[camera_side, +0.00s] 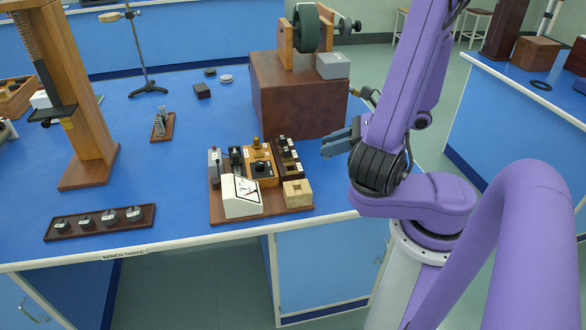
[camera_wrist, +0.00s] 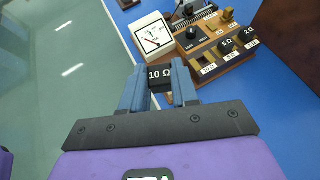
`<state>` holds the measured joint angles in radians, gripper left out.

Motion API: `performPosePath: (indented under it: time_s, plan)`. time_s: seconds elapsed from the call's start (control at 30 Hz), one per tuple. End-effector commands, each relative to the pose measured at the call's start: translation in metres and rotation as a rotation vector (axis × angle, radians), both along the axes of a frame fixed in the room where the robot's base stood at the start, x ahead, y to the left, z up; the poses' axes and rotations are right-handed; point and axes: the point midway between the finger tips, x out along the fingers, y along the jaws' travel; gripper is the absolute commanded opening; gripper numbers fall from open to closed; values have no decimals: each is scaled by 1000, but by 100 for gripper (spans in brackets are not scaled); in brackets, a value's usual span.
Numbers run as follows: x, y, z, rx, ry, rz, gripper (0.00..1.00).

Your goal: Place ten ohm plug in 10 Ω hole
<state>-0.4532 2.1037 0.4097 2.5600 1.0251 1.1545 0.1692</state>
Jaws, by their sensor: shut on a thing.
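My gripper (camera_wrist: 160,86) is shut on a black plug marked 10 Ω (camera_wrist: 160,74), seen between the fingers in the wrist view. In the side view my gripper (camera_side: 337,143) is to the right of the instrument board (camera_side: 225,213), apart from it, and the plug is hard to make out there. A dark resistance box (camera_side: 287,158) stands at the board's right. In the wrist view it carries a white 10 Ω label (camera_wrist: 208,70), with black plugs marked 5 Ω (camera_wrist: 226,45) and 2 Ω (camera_wrist: 249,33) beside it. The 10 Ω hole itself is too small to make out.
The board also bears a white meter (camera_side: 240,196), a black dial (camera_wrist: 192,39) and a light wooden block (camera_side: 297,193). A large brown box (camera_side: 297,98) stands behind. A dark tray (camera_side: 148,223) lies at the left front. Blue bench top between tray and board is clear.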

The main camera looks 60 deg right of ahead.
Motion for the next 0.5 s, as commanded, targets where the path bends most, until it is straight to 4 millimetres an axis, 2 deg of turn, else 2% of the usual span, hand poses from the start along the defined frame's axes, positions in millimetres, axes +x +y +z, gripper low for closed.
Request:
performPosePath:
  time_s: [0.5]
  plan:
    - [50, -16, -23, 3, 0, 2, 0]
